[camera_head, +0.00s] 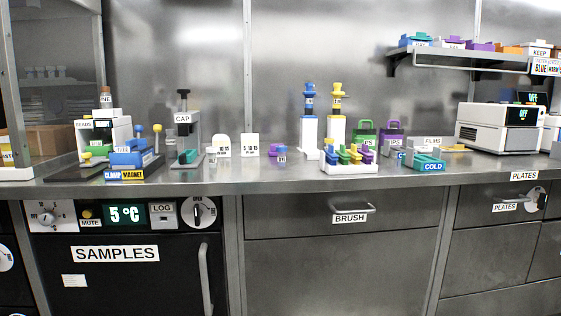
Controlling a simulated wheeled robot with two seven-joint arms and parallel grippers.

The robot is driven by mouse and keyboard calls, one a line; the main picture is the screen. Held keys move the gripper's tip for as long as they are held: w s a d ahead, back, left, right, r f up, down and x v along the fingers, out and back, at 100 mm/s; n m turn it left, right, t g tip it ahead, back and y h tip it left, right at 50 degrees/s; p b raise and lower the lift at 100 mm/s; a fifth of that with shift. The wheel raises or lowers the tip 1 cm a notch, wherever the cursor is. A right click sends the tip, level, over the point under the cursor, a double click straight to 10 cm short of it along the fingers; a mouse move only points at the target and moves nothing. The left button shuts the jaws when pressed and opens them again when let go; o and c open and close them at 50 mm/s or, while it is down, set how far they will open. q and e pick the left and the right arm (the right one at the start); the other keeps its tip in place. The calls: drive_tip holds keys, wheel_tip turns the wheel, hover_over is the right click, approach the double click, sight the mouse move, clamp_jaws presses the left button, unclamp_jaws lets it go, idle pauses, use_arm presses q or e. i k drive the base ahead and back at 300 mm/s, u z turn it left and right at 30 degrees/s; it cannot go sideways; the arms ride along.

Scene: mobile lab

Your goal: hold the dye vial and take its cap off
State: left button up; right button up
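No thing in view is labelled as the dye vial. A white rack (349,169) holds several small pieces with yellow, blue, green and purple tops, possibly capped vials. Neither of my grippers is in view.
The steel bench (270,176) has bare room along its front edge. A blue CLAMP MAGNET fixture (131,158) is at left. Two tall white stands (309,133) bear blue and yellow tools. A COLD block (429,162) and white OFF machine (490,128) are at right.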

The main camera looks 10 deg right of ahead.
sight(282, 158)
drive_tip(key=z, duration=1.55)
drive_tip(key=i, duration=1.55)
drive_tip(key=u, duration=2.15)
